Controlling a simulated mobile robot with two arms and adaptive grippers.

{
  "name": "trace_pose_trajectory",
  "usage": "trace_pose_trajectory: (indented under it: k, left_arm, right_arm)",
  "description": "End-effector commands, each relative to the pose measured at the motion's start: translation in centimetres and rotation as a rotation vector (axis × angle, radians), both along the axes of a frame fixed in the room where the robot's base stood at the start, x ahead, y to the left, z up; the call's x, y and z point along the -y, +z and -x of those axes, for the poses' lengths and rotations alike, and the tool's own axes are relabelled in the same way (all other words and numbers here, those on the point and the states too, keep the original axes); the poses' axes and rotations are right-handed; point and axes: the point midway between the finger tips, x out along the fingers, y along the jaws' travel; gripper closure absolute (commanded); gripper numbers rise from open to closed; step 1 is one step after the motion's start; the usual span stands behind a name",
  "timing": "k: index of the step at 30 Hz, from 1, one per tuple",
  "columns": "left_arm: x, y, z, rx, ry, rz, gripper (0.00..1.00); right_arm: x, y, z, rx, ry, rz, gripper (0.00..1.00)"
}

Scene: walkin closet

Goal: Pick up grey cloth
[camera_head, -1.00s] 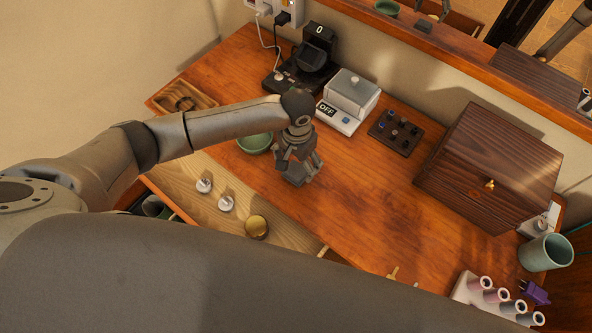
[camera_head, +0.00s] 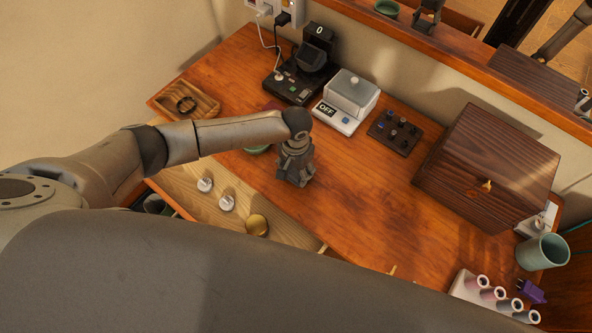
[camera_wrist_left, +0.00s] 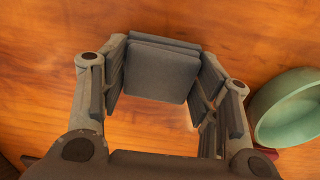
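The grey cloth (camera_wrist_left: 160,72) is a thick, folded dark grey square on the wooden tabletop. In the left wrist view it lies between the fingertips of my left gripper (camera_wrist_left: 163,80). The fingers are apart, one on each side of the cloth and very close to its edges; I cannot tell whether they touch it. In the head view my left gripper (camera_head: 295,172) points down at the tabletop and mostly hides the cloth. My right gripper is not in view.
A green bowl (camera_wrist_left: 290,112) stands right beside the gripper. A wooden tray (camera_head: 206,110) lies at left. An open drawer is in front. The tabletop right of the gripper is clear.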

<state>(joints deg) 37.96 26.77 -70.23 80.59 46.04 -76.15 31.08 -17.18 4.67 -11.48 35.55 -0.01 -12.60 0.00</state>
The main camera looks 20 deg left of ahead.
Motion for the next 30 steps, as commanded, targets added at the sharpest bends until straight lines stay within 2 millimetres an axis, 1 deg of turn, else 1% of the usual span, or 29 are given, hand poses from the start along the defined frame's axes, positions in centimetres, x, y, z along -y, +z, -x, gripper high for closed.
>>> trace_pose_trajectory:
  k: [11,17,21,23,30]
  left_arm:
    - [0.0,0.1,0.0,0.0,0.0,0.001,0.57]
    - [0.0,1.2,-0.1,0.001,0.0,0.001,0.57]
    - [0.0,3.3,-0.1,0.003,-0.002,0.002,0.57]
    - [0.8,4.0,0.6,0.001,-0.005,0.004,0.57]
    - [3.8,8.9,3.4,0.003,-0.006,0.006,0.57]
  right_arm:
    - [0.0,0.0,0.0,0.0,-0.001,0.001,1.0]
    - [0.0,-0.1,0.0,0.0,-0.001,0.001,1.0]
    - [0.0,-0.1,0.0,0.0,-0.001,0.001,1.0]
    - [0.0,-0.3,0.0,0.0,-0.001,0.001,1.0]
    - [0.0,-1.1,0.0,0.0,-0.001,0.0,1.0]
